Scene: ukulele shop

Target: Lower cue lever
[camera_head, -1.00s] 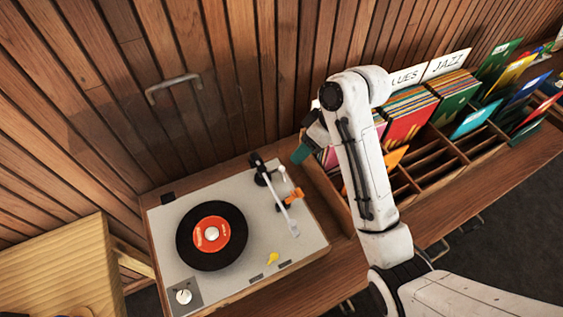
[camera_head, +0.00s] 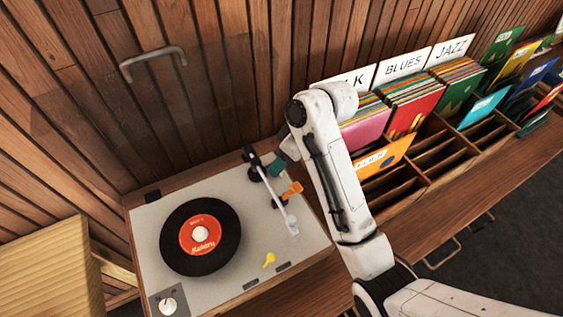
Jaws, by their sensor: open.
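The turntable (camera_head: 230,203) stands on the wooden counter with a black record (camera_head: 170,246) on it. The tonearm (camera_head: 271,189) rests at the right, its head (camera_head: 291,220) off the record. A small orange lever-like part (camera_head: 291,189) sits beside the tonearm and looks like the cue lever. Whether it is raised or lowered is too small to tell. My gripper (camera_head: 277,168), with teal fingers, is open just above and left of the orange part in the picture, close to the tonearm's rear. My arm hides part of it; contact cannot be told.
A yellow part (camera_head: 269,260) sits on the deck's front right, and a knob (camera_head: 168,304) at the front left. A divided record rack (camera_head: 445,155) stands right of my arm. A slatted wooden wall (camera_head: 190,110) rises close behind the turntable.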

